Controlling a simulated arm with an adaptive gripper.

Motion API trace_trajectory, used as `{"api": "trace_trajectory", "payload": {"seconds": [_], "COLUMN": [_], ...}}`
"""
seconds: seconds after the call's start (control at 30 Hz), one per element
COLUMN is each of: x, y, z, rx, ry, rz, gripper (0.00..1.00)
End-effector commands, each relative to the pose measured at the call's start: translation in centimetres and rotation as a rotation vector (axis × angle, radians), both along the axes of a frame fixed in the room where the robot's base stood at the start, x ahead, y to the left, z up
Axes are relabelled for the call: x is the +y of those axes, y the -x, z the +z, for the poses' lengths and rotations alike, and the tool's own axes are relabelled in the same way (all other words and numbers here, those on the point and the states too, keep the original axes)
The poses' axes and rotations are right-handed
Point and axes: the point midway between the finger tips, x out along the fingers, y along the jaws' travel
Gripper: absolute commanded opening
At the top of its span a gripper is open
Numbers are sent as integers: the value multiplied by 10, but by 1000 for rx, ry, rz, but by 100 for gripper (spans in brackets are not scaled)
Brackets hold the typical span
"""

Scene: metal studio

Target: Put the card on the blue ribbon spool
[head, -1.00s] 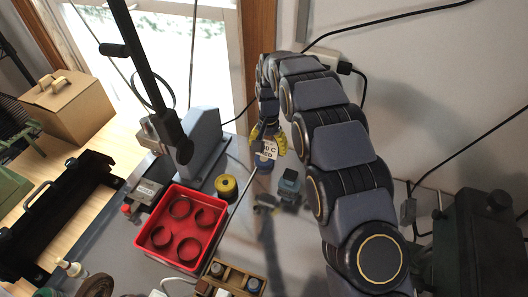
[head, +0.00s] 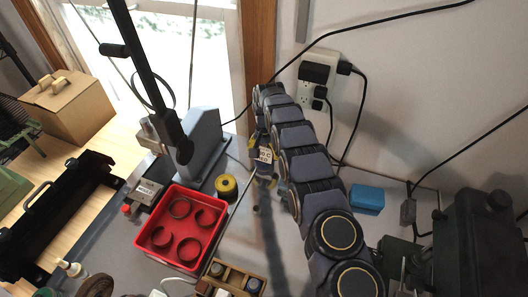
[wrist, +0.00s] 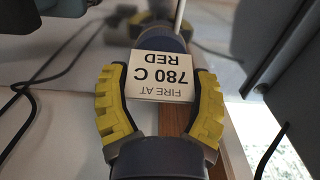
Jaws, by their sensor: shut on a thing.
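The white card (head: 265,154), printed "FIRE AT 780 C RED", is between the fingers of my gripper (head: 264,168) in the head view. In the wrist view, the card (wrist: 160,75) shows upside down between the two yellow finger pads of my gripper (wrist: 160,85), which is shut on it. A dark blue rounded thing (wrist: 160,40) shows just beyond the card; whether it is the blue ribbon spool, and whether the card touches it, I cannot tell. In the head view no blue spool shows clearly; my arm hides part of the table.
A yellow spool (head: 226,187) stands left of my gripper, beside a red tray (head: 167,252) holding several dark rings. A blue box (head: 367,199) lies right of my arm. A grey press (head: 200,140) stands at the left. Cables hang from a wall outlet (head: 317,82).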

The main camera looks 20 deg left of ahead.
Motion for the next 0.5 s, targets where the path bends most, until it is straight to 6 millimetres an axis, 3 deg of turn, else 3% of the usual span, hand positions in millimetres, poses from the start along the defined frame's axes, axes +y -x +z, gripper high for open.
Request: {"api": "trace_trajectory", "payload": {"seconds": [0.37,0.4,0.43,0.47,0.5], "x": [0,0,0,0,0], "y": [-1,-1,-1,-1,-1], "z": [-6,-6,-5,-5,-5], "rx": [-2,-3,-3,-3,-3], "ry": [-2,-2,-2,-2,-2], "rz": [0,0,0,0,0], "gripper": [54,78,90,97,97]}}
